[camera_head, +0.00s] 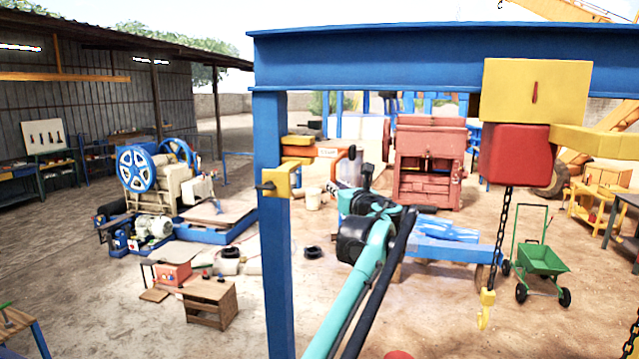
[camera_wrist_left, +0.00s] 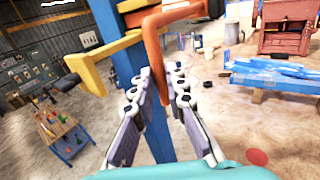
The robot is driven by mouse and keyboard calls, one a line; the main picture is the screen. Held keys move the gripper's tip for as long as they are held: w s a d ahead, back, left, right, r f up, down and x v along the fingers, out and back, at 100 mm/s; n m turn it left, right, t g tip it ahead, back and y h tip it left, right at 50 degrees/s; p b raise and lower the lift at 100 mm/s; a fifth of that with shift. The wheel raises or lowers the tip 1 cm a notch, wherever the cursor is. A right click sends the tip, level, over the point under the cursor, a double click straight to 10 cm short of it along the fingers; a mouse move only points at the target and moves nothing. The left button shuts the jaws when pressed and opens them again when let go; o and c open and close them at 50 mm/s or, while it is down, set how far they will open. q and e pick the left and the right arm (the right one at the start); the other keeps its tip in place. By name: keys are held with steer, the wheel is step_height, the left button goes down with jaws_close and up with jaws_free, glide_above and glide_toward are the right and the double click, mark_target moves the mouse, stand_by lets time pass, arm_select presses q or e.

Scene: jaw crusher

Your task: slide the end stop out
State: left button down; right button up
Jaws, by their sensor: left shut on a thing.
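An orange bent bar (camera_wrist_left: 155,62), which looks like the end stop or its handle, stands out at the blue post (camera_wrist_left: 163,140) in the left wrist view. My left gripper (camera_wrist_left: 158,84) has its fingers on either side of the bar's downward leg and is shut on it. In the head view, orange parts (camera_head: 316,151) show beside the blue post (camera_head: 274,270), and my left gripper (camera_head: 336,186) is just right of the post; its contact is too small to make out there. My right gripper is not in view.
A yellow bracket (camera_head: 278,183) sits on the post. A blue beam (camera_head: 400,40) spans overhead, with a red and yellow hoist (camera_head: 518,153) and its hook (camera_head: 486,312) hanging at right. A green cart (camera_head: 542,260) stands beyond.

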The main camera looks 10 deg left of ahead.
arm_select(q)
steer(key=shift+d, duration=0.1)
steer(key=c, duration=1.8)
jaws_free()
steer(key=shift+d, duration=0.4)
steer(key=v, duration=1.2)
steer(key=shift+s+a, duration=0.1)
steer(key=shift+a, duration=0.1)
